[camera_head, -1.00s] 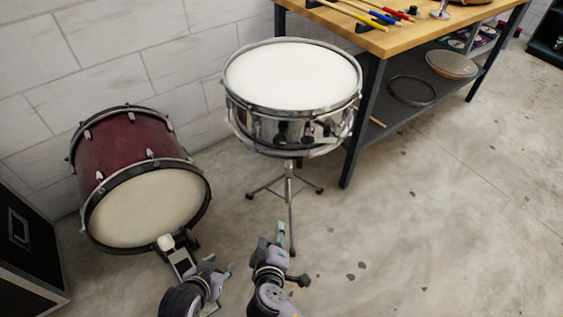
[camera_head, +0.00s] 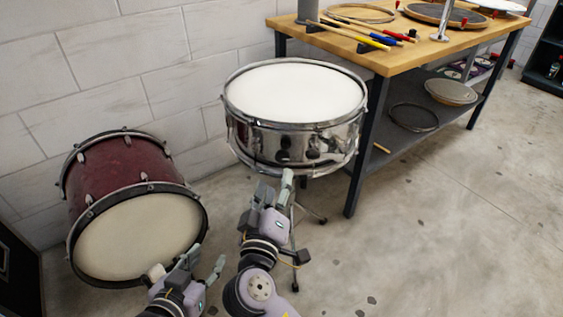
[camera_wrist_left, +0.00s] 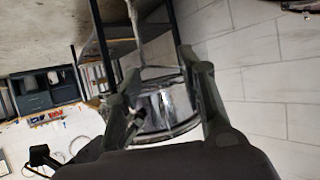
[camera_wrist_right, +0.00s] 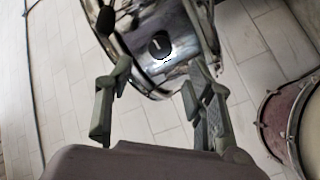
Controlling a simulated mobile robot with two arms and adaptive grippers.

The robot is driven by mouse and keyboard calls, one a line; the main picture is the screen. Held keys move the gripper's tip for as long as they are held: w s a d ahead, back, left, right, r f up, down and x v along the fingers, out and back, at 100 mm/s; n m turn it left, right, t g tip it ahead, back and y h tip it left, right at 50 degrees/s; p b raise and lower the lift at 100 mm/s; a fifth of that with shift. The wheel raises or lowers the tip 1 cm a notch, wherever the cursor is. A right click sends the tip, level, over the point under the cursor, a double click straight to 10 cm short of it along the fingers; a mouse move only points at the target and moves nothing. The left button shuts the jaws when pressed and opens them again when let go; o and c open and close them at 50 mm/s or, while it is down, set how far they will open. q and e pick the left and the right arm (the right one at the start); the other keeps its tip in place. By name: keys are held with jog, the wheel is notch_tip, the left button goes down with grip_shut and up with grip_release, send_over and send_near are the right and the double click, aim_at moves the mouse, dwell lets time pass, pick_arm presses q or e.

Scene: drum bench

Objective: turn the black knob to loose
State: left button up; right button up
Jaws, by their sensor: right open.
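The chrome snare drum (camera_head: 335,138) stands on its tripod with a white head. A round black knob (camera_head: 283,157) sits on its near side; the right wrist view shows this knob (camera_wrist_right: 160,45) with a white mark. My right gripper (camera_head: 276,183) is open, just below and in front of the knob. In its wrist view the knob lies beyond the gap between the fingers, not touched. My left gripper (camera_head: 206,258) is open and empty, lower left near the bass drum. Its wrist view shows the snare drum (camera_wrist_left: 165,108) beyond its fingers.
A second dark fitting (camera_head: 313,150) is on the snare shell, right of the knob. A red bass drum (camera_head: 125,170) lies to the left. A wooden workbench (camera_head: 435,50) with drumsticks stands behind right. The floor at right is clear.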

aim_at(282, 159)
pick_arm(q)
jog(key=r, duration=0.1)
jog(key=w+r+t, duration=0.1)
jog(key=w+d+r+t, duration=0.1)
jog(key=shift+r+h+b, duration=0.3)
jog(key=shift+r+b, duration=0.1)
pick_arm(e)
jog(key=w, duration=0.2)
jog(key=w+d, duration=0.1)
jog(key=w, duration=0.5)
jog(key=shift+w+d, duration=0.15)
jog(key=c, duration=1.2)
jog(key=shift+o, duration=0.2)
